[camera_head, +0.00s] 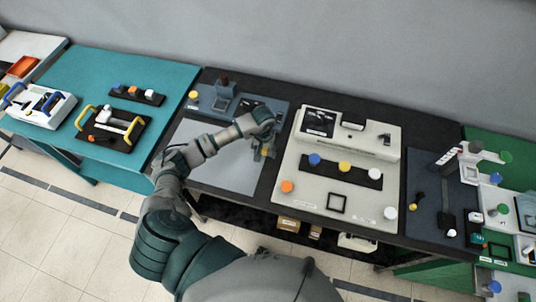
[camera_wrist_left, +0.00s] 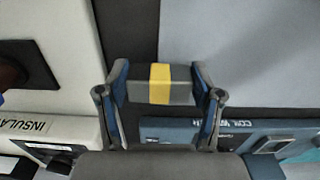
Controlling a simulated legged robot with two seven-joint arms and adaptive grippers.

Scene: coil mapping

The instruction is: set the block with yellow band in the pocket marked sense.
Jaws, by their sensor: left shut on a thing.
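My left gripper (camera_head: 264,153) is shut on the block with yellow band. In the left wrist view the grey block (camera_wrist_left: 182,92) with its yellow stripe lies crosswise between the two blue-lined fingers (camera_wrist_left: 160,86). In the head view it hangs near the gap between the grey plate and the cream board, mostly hidden by my arm. The cream board (camera_head: 310,192) carries a black square frame (camera_head: 337,202) near its front. I cannot read a sense label in either view, so I cannot tell which place is that pocket. My right gripper is not in view.
On the cream board stand an orange knob (camera_head: 287,186), a white knob (camera_head: 390,213) and a black strip with blue, yellow and white knobs (camera_head: 345,168). A raised cream housing (camera_head: 350,130) runs along its back. The grey plate (camera_head: 225,165) is largely clear.

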